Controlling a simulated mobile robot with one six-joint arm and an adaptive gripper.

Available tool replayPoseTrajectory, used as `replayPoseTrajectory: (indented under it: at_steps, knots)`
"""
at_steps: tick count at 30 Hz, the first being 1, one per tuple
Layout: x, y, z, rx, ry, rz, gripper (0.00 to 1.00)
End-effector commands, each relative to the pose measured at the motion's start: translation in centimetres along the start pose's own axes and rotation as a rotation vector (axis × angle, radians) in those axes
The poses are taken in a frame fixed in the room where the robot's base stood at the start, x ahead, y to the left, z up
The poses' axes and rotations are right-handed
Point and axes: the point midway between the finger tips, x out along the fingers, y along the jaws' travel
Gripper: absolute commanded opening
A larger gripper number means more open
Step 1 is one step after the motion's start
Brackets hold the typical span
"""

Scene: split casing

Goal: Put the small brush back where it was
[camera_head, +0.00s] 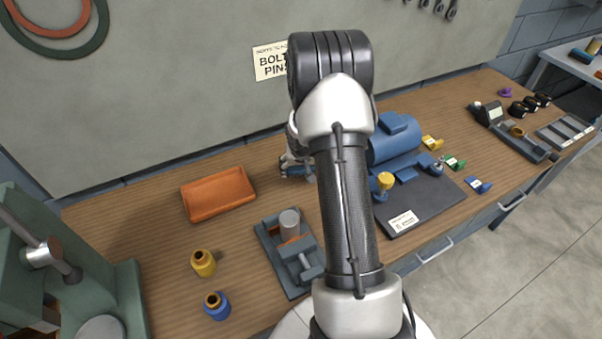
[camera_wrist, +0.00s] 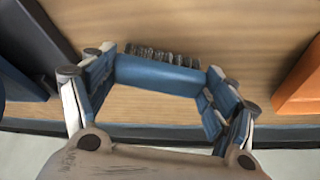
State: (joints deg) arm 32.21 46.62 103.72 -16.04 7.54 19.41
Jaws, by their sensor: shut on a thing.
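The small brush has a blue body (camera_wrist: 160,77) with a row of dark bristles along its far side in the wrist view. My gripper (camera_wrist: 158,82) is shut on the brush, with a finger at each end of it. The wooden bench top shows around and beyond the brush. I cannot tell whether the brush touches the wood. In the head view my gripper (camera_head: 296,168) is partly hidden behind my arm, near the back of the bench, and the brush is hard to make out there.
An orange tray (camera_head: 218,194) lies left of my gripper. A blue machine casing (camera_head: 395,140) on a dark mat (camera_head: 440,195) stands to the right. A grey vise-like fixture (camera_head: 290,252) and yellow and blue bottles (camera_head: 203,263) are nearer the front. The wall rises behind.

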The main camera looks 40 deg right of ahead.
Motion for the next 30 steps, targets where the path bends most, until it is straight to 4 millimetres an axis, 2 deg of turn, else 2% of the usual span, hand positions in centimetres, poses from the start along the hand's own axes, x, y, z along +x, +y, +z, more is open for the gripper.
replayPoseTrajectory:
  at_steps: [1, 3, 14, 15, 24, 30]
  knots:
    - [1.13, -0.02, 0.51, 0.0, -0.002, 0.0, 0.56]
    - [1.53, -0.03, 0.62, 0.0, 0.001, -0.001, 0.56]
    - [1.72, -0.03, 0.68, 0.0, 0.001, -0.001, 0.56]
    - [1.76, -0.03, 0.72, 0.0, 0.0, 0.0, 0.79]
    - [1.64, -0.03, 0.67, 0.0, 0.0, 0.0, 0.99]
    - [1.64, -0.02, 0.67, 0.0, 0.0, 0.0, 0.99]
